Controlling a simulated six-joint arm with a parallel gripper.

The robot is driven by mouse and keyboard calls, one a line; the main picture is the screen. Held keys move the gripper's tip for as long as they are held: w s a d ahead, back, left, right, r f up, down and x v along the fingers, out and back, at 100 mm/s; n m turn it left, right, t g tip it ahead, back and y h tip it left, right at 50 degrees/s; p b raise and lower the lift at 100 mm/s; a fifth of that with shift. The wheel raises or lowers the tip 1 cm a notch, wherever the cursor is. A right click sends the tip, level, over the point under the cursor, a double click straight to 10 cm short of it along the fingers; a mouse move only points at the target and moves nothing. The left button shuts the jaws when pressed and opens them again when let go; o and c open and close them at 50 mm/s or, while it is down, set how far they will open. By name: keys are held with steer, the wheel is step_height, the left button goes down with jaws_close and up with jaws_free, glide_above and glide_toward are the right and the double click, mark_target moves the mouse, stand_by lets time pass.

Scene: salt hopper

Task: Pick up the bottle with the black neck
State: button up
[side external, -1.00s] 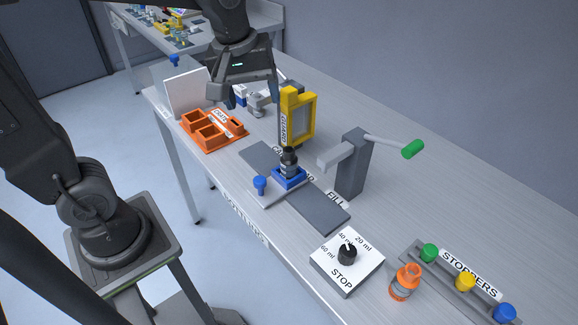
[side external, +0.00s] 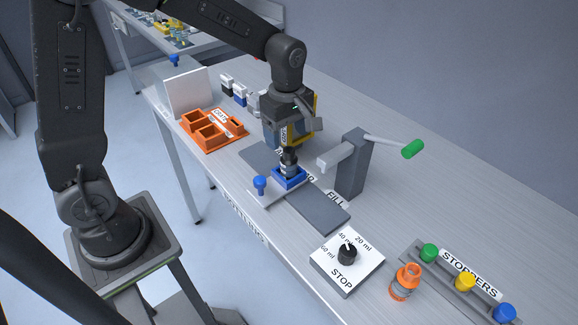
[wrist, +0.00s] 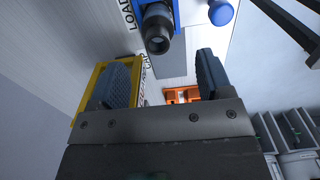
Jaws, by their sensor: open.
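The bottle with the black neck (side external: 289,163) stands upright in a blue holder (side external: 290,178) on the grey track. In the wrist view, its dark open mouth (wrist: 158,32) shows at the top, beyond the fingertips. My gripper (side external: 287,136) is open and empty, just behind and above the bottle, by the yellow guard (side external: 310,122). In the wrist view, the fingers of my gripper (wrist: 160,78) are spread apart with the bottle outside the gap. My gripper partly hides the guard in the side view.
A grey post with a green-ended lever (side external: 412,149) stands right of the bottle. A blue knob (side external: 260,185) is left of it. An orange crate (side external: 212,130) lies at the back left. A STOP dial box (side external: 347,262), an orange-necked bottle (side external: 404,283) and the stopper rack (side external: 462,287) are in front.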

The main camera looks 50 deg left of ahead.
mark_target(289, 152)
steer(key=shift+w+d+f, duration=0.1)
steer(key=shift+f, duration=1.3)
steer(key=shift+d+f, duration=0.1)
steer(key=shift+f, duration=1.25)
steer(key=shift+c, duration=0.2)
